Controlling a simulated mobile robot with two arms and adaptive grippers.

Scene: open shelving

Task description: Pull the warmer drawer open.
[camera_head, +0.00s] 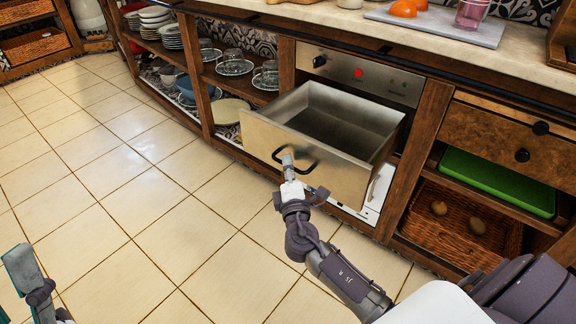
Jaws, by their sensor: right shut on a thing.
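The warmer drawer (330,167) is a metal drawer pulled well out from the counter, and its empty inside shows. Its dark curved handle (308,163) is on the front panel. My right gripper (288,162) is at the handle and shut on it. My right arm reaches up to it from the lower right. The control panel (375,78) with a knob and a red light is above the drawer. Part of my left arm (28,275) shows at the lower left edge, but its fingertips cannot be made out clearly.
Open shelves with plates and glass dishes (235,66) are left of the drawer. A wooden drawer (500,135), a green tray (497,182) and a wicker basket (462,230) are to the right. The tiled floor (130,190) in front is clear.

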